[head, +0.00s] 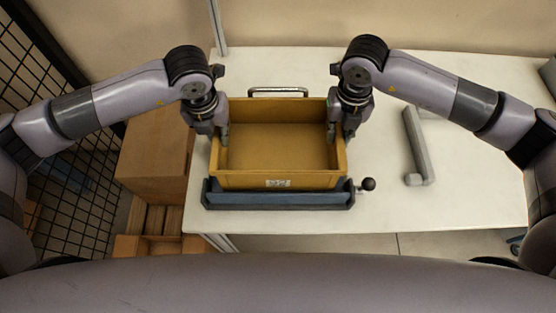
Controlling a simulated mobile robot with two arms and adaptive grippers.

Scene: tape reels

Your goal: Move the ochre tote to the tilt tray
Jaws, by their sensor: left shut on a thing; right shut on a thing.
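The ochre tote (278,179) is an open, empty-looking box with a white label on its near wall. It is over the blue-grey tilt tray (278,201), whose near edge and sides show below it. I cannot tell whether the tote rests on the tray or is held just above it. My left gripper (222,132) is shut on the tote's left wall. My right gripper (334,132) is shut on its right wall. The tray's floor is hidden under the tote.
A lever with a black knob (368,184) sticks out at the tray's right. A metal handle (278,91) stands behind the tote. A grey bar-shaped object (416,145) lies on the white table (470,190). Cardboard boxes (155,155) and a black mesh fence (40,120) are at left.

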